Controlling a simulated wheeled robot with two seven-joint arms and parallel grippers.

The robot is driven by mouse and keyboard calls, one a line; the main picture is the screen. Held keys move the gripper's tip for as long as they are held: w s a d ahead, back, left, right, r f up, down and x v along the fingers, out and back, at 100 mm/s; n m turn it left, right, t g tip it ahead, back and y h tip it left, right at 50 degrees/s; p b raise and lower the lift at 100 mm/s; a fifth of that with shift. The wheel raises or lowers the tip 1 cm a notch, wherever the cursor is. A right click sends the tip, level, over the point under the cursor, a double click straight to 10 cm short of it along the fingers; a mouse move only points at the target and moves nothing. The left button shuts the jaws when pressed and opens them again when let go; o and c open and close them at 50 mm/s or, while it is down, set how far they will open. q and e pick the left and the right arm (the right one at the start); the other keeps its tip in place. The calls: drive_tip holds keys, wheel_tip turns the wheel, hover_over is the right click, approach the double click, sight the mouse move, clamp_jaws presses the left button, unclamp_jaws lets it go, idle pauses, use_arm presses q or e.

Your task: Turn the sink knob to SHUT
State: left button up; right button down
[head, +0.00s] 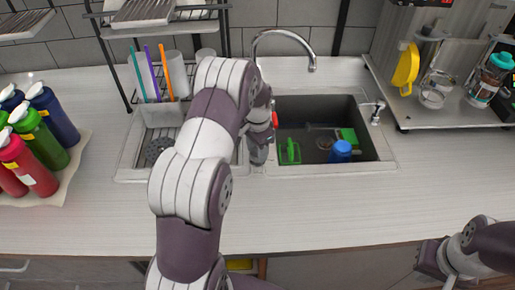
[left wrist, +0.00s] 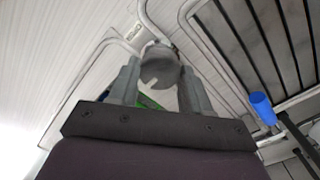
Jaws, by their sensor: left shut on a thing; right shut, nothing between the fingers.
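In the left wrist view, a grey round knob (left wrist: 160,66) with a notch in its face sits between the two fingers of my left gripper (left wrist: 155,85), which is shut on it. In the head view, my left gripper (head: 259,150) is at the divider between the two sink basins, largely covered by my own arm, and the knob cannot be made out there. My right gripper (head: 432,260) is shut and empty at the lower right, away from the sink.
The right basin (head: 345,110) holds a blue cup (head: 340,152) and green items (head: 289,152). The curved faucet (head: 288,33) rises behind my left arm. A rack (head: 111,60) with straws stands behind the left basin, and several bottles (head: 35,165) stand at far left. The front counter is clear.

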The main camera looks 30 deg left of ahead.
sight(257, 151)
use_arm(q)
drive_tip(key=o, duration=1.1)
drive_tip(key=shift+c, duration=0.2)
wheel_tip(257, 151, up, 6)
drive_tip(key=shift+r+b, duration=0.2)
drive_tip(key=shift+b, duration=0.85)
wheel_tip(257, 151, up, 6)
drive_tip(key=p, duration=0.4)
drive_tip(key=shift+r, duration=0.2)
